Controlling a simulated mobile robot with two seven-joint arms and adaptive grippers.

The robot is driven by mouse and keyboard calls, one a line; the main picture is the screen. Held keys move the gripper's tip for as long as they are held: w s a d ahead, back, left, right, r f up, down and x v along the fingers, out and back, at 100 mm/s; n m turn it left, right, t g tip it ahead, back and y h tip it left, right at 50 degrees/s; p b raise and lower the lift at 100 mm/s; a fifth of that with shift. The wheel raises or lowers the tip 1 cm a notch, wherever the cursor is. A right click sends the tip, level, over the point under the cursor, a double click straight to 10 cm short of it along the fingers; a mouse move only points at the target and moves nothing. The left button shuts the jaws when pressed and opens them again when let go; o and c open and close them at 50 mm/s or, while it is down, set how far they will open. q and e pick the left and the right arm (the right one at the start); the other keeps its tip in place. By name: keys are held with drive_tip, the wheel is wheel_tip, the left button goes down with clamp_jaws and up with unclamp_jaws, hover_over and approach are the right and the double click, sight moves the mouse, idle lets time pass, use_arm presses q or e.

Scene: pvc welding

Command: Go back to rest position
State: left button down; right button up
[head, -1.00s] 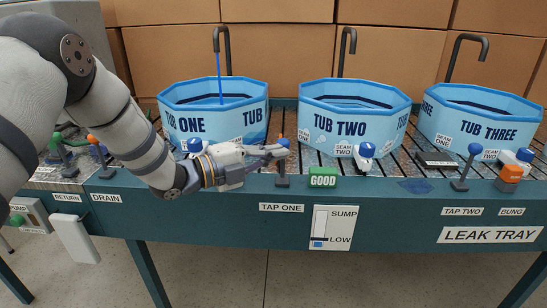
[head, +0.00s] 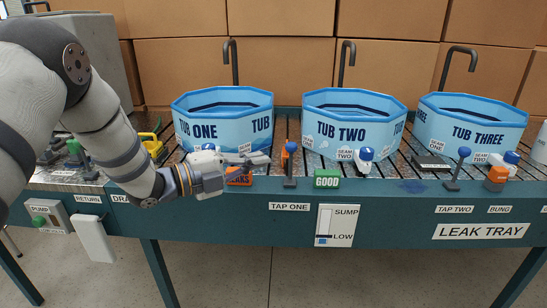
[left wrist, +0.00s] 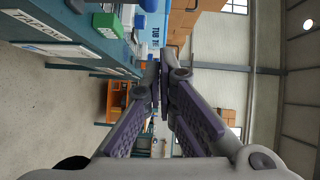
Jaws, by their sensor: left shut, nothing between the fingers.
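My left gripper (head: 266,159) is shut and empty in the head view, in front of tub one (head: 222,118) and just left of the tap one lever (head: 290,162), with a visible gap between them. In the left wrist view my left gripper's fingers (left wrist: 161,72) meet at the tips with nothing between them. The orange block (head: 240,177) marked with a word ending in "AKS" is partly hidden behind my gripper. No water stream shows over tub one. My right gripper is not in view.
Tub two (head: 352,125) and tub three (head: 470,127) stand on the leak tray (head: 400,212). A green GOOD block (head: 327,179), the tap two lever (head: 457,170) and an orange block (head: 496,178) line the front edge. Cardboard boxes (head: 180,65) stand behind. The floor in front is clear.

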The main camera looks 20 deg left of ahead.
use_arm(q)
drive_tip(key=s+f+n+g+y, duration=0.2)
drive_tip(key=s+f+n+y, duration=0.1)
drive_tip(key=s+f+n, duration=0.4)
drive_tip(key=s+f+n+g+y, duration=0.2)
drive_tip(key=s+f+n, duration=0.15)
drive_tip(key=f, duration=0.65)
drive_tip(key=s+f+n+g+y, duration=0.1)
drive_tip(key=s+f+n+y, duration=0.2)
drive_tip(key=s+f+n, duration=0.4)
drive_tip(key=s+f+n+g+y, duration=0.1)
drive_tip(key=s+f+n+g, duration=0.1)
drive_tip(key=s, duration=0.8)
drive_tip(key=s+f+n+g+y, duration=0.1)
drive_tip(key=s+f+n+g, duration=0.2)
drive_tip(key=s, duration=0.8)
drive_tip(key=s+f+n+g+y, duration=0.1)
drive_tip(key=s+f+n+g, duration=0.2)
drive_tip(key=s+g, duration=0.3)
drive_tip(key=s, duration=0.4)
drive_tip(key=shift+s, duration=0.35)
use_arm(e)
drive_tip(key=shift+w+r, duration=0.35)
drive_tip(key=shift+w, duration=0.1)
use_arm(q)
drive_tip(key=c, duration=2.3)
unclamp_jaws()
